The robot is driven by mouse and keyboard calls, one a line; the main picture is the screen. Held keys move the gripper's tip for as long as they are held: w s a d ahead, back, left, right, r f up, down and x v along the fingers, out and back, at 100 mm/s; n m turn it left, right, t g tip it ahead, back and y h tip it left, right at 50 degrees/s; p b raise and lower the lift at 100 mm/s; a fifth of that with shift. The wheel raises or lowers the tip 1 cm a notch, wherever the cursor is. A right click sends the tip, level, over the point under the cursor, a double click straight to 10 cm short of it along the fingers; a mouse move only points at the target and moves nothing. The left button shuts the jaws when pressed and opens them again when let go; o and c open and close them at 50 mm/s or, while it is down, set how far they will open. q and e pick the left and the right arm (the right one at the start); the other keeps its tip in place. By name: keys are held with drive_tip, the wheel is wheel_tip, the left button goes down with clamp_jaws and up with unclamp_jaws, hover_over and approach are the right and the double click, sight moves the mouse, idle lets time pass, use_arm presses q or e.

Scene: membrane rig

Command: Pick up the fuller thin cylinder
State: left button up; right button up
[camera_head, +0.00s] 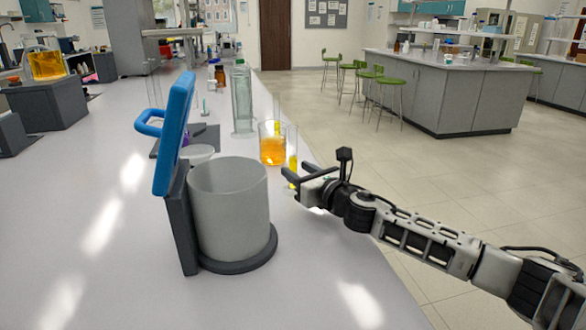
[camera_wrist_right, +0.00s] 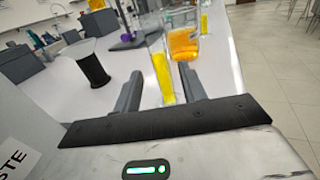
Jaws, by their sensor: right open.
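Two thin cylinders with yellow liquid stand near the right edge of the white bench. The nearer thin cylinder (camera_head: 292,161) is beside my right gripper (camera_head: 286,175); the farther one (camera_head: 277,117) stands behind the beaker. In the wrist view the nearer cylinder (camera_wrist_right: 162,78) shows between the open fingers of my right gripper (camera_wrist_right: 160,72), with no visible grip on it. The farther cylinder (camera_wrist_right: 204,23) is beyond it. The nearer one shows a longer yellow column, but its base is partly hidden in the head view. My left gripper is out of view.
A beaker of orange liquid (camera_head: 271,149) stands close to both cylinders. A large grey pot (camera_head: 229,210) with a raised blue-edged lid (camera_head: 174,135) stands left of my gripper. A tall clear cylinder (camera_head: 241,98) is farther back. Open floor lies to the right.

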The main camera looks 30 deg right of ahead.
sight(295, 166)
drive_tip(key=w, duration=0.3)
drive_tip(key=shift+w+r, duration=0.1)
drive_tip(key=shift+w, duration=0.1)
drive_tip(key=shift+c, duration=0.3)
clamp_jaws()
drive_tip(key=shift+r, duration=0.1)
